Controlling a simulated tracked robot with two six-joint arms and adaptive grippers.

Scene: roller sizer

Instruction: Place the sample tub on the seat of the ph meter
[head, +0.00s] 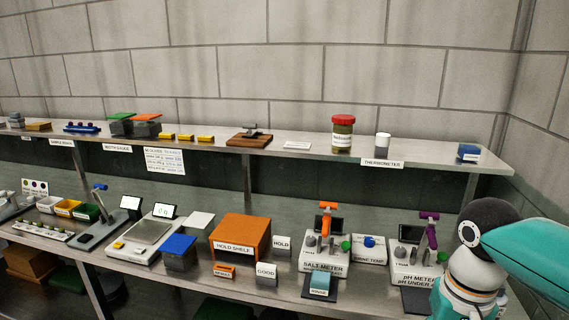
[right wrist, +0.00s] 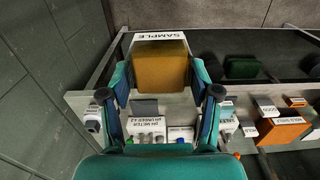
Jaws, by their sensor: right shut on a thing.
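The sample tub (right wrist: 160,66), with tan contents and a white SAMPLE label on its rim, is between the two teal fingers of my right gripper (right wrist: 161,82), which is shut on it. In the head view my right arm covers the tub and gripper. The pH meter (head: 418,262) stands at the right end of the bench, with a purple part on top and a green knob. Its dark seat plate (head: 414,300) lies in front, partly hidden by my arm. In the right wrist view the meter (right wrist: 146,138) and a dark plate (right wrist: 145,107) show below the tub. My left gripper is out of view.
The salt meter (head: 324,252) with a teal block (head: 320,283) on its plate stands left of the pH meter, with a small box (head: 369,249) between. An orange hold shelf (head: 240,236) is farther left. A raised shelf (head: 300,147) runs behind, carrying a red-lidded jar (head: 343,134).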

